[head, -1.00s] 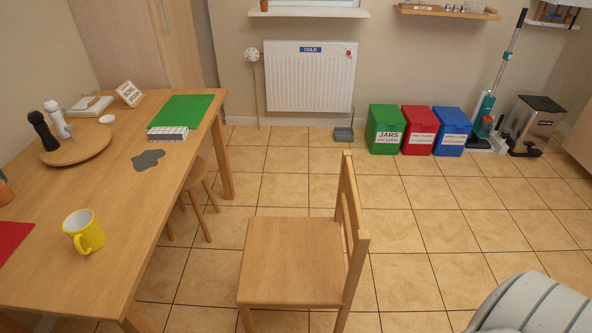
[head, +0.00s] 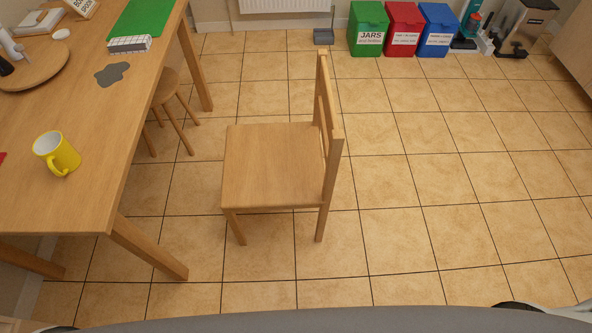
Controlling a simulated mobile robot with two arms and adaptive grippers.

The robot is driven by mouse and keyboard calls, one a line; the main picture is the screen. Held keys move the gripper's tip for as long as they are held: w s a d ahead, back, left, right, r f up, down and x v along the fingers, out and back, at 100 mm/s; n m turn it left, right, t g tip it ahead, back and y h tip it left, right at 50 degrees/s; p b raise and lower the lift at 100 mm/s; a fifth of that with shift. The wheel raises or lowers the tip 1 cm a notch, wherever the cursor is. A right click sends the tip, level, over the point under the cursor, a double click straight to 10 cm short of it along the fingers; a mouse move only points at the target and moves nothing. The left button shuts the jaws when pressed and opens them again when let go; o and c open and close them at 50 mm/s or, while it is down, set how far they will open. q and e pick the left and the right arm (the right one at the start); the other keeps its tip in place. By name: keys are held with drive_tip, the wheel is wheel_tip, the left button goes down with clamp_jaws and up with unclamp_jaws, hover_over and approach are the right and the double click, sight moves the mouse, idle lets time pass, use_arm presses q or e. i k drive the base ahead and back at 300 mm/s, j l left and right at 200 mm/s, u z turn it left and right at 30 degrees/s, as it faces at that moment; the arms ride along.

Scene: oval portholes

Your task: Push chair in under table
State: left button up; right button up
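The wooden chair (head: 272,165) stands upright on the tiled floor, with its backrest on the right and its seat facing the table. The wooden table (head: 100,185) is on the left. A gap of bare floor lies between the chair seat and the table's near right leg (head: 148,246). The chair is clear of the table. Neither of my grippers shows in the head view.
A wooden stool (head: 168,100) stands partly under the table, beyond the chair. A yellow mug (head: 62,156) sits near the table's right edge. Green, red and blue bins (head: 404,28) stand at the back wall. The floor right of the chair is free.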

sight(271, 165)
drive_tip(key=k, duration=0.55)
drive_tip(key=k+u, duration=0.1)
drive_tip(key=u, duration=1.2)
drive_tip(key=l+u, duration=0.1)
drive_tip(key=u, duration=0.3)
drive_tip(key=l+u, duration=0.1)
drive_tip(key=u, duration=0.3)
drive_tip(key=l+u, duration=0.1)
drive_tip(key=u, duration=0.35)
drive_tip(key=l+u, duration=0.1)
drive_tip(key=u, duration=0.3)
drive_tip(key=k+l, duration=0.2)
drive_tip(key=l, duration=0.2)
drive_tip(key=k+l, duration=0.15)
drive_tip(key=l, duration=0.2)
drive_tip(key=k+l, duration=0.2)
drive_tip(key=l, duration=0.2)
drive_tip(key=k+l, duration=0.15)
drive_tip(key=l, duration=0.25)
drive_tip(key=k+l, duration=0.2)
drive_tip(key=l, duration=0.15)
drive_tip(key=k+l+u, duration=0.1)
drive_tip(key=l, duration=0.3)
drive_tip(key=k, duration=0.05)
